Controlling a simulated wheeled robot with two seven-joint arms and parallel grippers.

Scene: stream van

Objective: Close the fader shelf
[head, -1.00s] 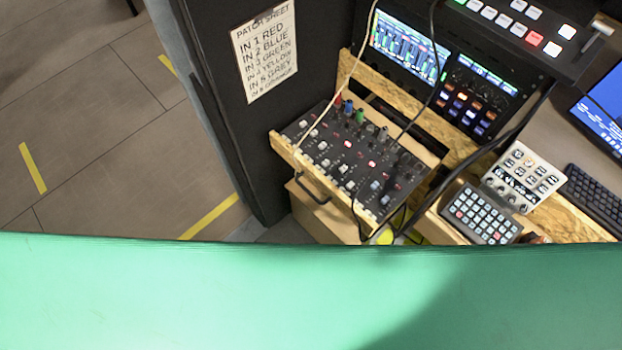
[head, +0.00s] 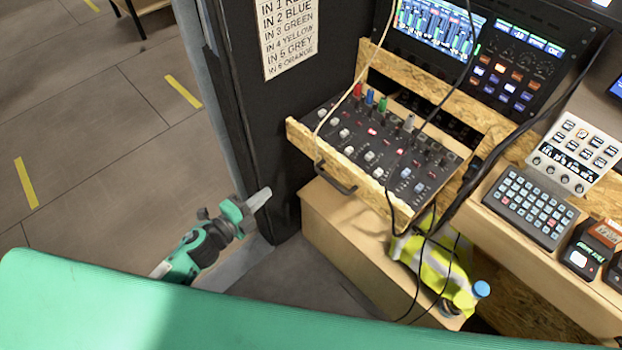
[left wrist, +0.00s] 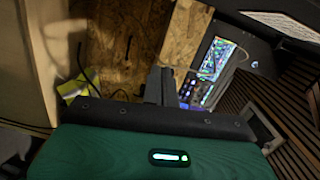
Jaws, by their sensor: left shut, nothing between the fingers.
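The fader shelf (head: 366,189) is a wooden tray pulled out from the desk in the head view. It carries a black fader mixer (head: 385,150) with coloured knobs and plugged cables. A dark bar handle (head: 333,181) is on its front board. My left gripper (head: 262,196) is shut and empty, low and left of the handle and apart from it. In the left wrist view the dark shut fingers (left wrist: 160,85) point toward wooden boards and a lit screen; I cannot make out the shelf there. My right gripper is not in view.
A wooden box (head: 340,222) stands below the shelf, with a yellow hi-vis bundle (head: 435,258) on it. Cables hang over the shelf's right end. A keypad (head: 528,206) lies on the desk at right. A dark panel (head: 265,110) stands left of the shelf.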

